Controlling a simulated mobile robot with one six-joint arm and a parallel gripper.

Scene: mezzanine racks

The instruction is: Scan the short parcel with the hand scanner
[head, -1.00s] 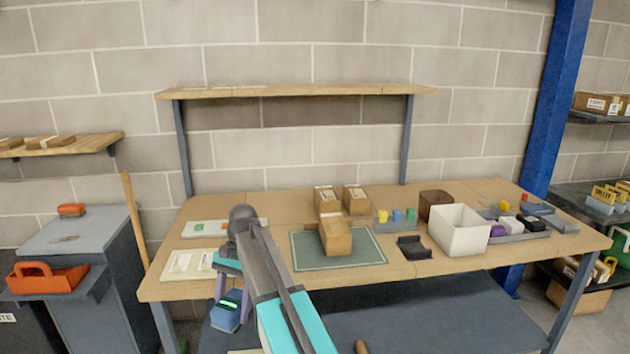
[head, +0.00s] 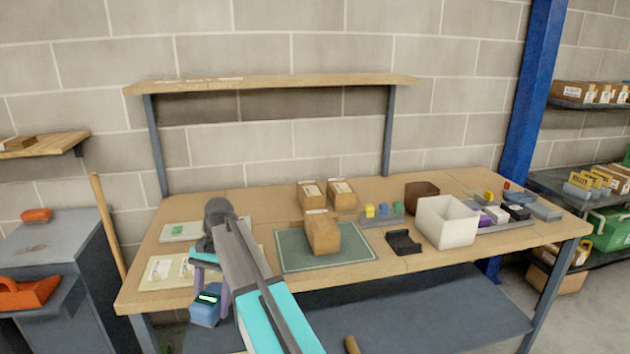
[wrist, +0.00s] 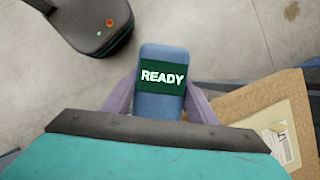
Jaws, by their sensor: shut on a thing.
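My gripper (head: 208,285) is shut on the blue hand scanner (head: 206,306) and holds it in front of the bench's left front edge. In the wrist view the scanner (wrist: 162,110) sits between my two purple fingers (wrist: 160,103), and its green screen reads READY. One brown parcel (head: 322,234) stands on the green mat, to the right of my gripper and apart from it. Two more brown parcels, a left one (head: 311,196) and a right one (head: 341,195), stand behind it with labels on top. I cannot tell for sure which is the short parcel.
The green mat (head: 292,252) lies on the wooden bench (head: 375,262). Right of it are a black cradle (head: 403,243), a white bin (head: 446,226) and a brown pot (head: 421,195). Label boards (head: 168,270) lie at left. A shelf (head: 270,83) spans above. Small coloured blocks (head: 383,209) stand near the mat.

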